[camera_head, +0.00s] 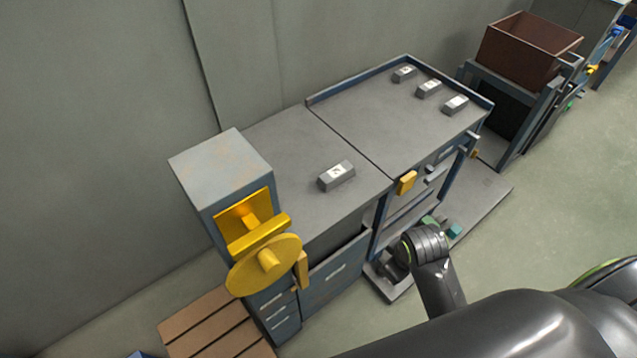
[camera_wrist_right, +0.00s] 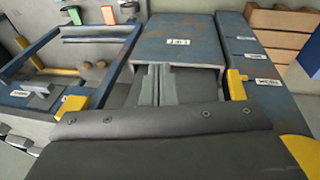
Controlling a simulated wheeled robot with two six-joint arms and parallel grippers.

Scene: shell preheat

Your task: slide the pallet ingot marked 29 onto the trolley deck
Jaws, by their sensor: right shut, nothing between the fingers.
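Four-sided grey ingots with white labels lie on two adjoining grey tops. One ingot (camera_head: 336,177) lies alone on the left top (camera_head: 275,140), near the seam. Three more, a left one (camera_head: 404,74), a middle one (camera_head: 428,89) and a right one (camera_head: 456,105), lie on the right top (camera_head: 365,110), which has a raised blue rim and looks like the trolley deck. The label numbers are too small to read. My right gripper (camera_wrist_right: 155,85) is shut and empty, low in front of the units, below the tops and touching no ingot. My left gripper is out of view.
A grey-blue machine with a yellow wheel (camera_head: 264,265) stands at the left end. A yellow block (camera_head: 406,183) sits at the seam's front. A wooden slatted pallet (camera_head: 213,328) lies lower left. A rusty bin (camera_head: 528,47) stands at the back right. The floor at right is clear.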

